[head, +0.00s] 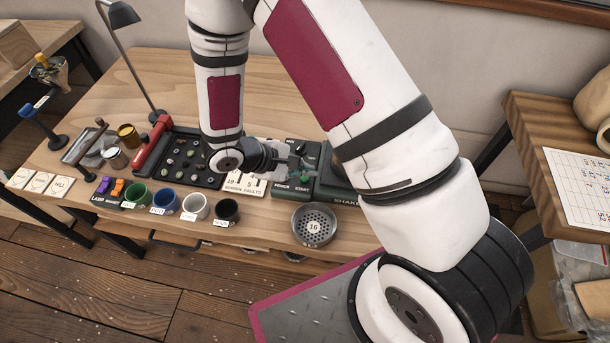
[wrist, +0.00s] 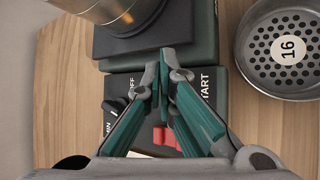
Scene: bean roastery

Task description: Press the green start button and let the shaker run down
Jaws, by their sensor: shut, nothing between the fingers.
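The dark green shaker (head: 334,190) stands at the right of the bench, mostly hidden behind my arm. In the wrist view its dark green base (wrist: 206,50) carries a black plate with a metal cylinder (wrist: 100,8) on it. Its control panel (wrist: 215,105) has printed OFF and START labels. My gripper (wrist: 165,58) is shut and empty, with its teal fingers over this panel, tips near its cylinder-side edge. In the head view my gripper (head: 305,165) also shows over the panel. The green start button is not visible. Whether the fingers touch anything I cannot tell.
A perforated sieve (head: 314,225) marked 16 lies beside the panel; it also shows in the wrist view (wrist: 288,48). A red part (wrist: 165,137) shows between the fingers. Several cups (head: 196,206), a black bean tray (head: 180,160) and a lamp (head: 130,55) stand left.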

